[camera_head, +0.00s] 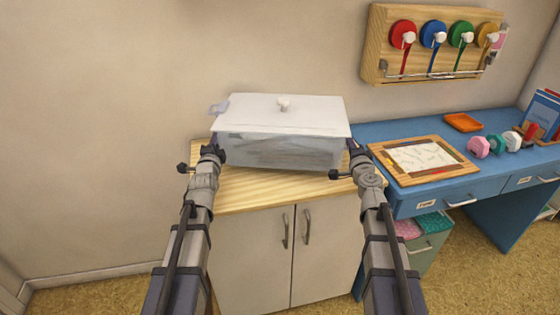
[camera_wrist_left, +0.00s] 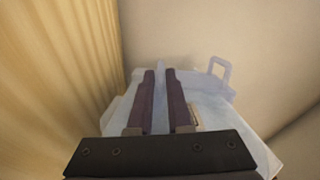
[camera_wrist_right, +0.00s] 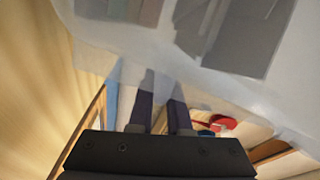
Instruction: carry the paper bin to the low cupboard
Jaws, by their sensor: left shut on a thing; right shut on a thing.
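The paper bin (camera_head: 290,152) is a translucent box with a white lid (camera_head: 315,115) and a round knob. In the head view it is at the top of the low cupboard (camera_head: 255,245), over its wooden top; whether it rests on the wood or hangs just above cannot be told. My left gripper (camera_head: 213,150) is shut on the bin's left end, and my right gripper (camera_head: 355,148) is shut on its right end. The bin wall also shows in the left wrist view (camera_wrist_left: 220,115) and the right wrist view (camera_wrist_right: 130,50). The fingertips are partly hidden.
A blue desk (camera_head: 390,130) adjoins the cupboard on the right, with a wooden framed tray (camera_head: 455,171), an orange dish (camera_head: 463,122) and several small stamps. A wall rack (camera_head: 380,40) with coloured discs hangs above the desk. The cupboard top is bare in front of the bin.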

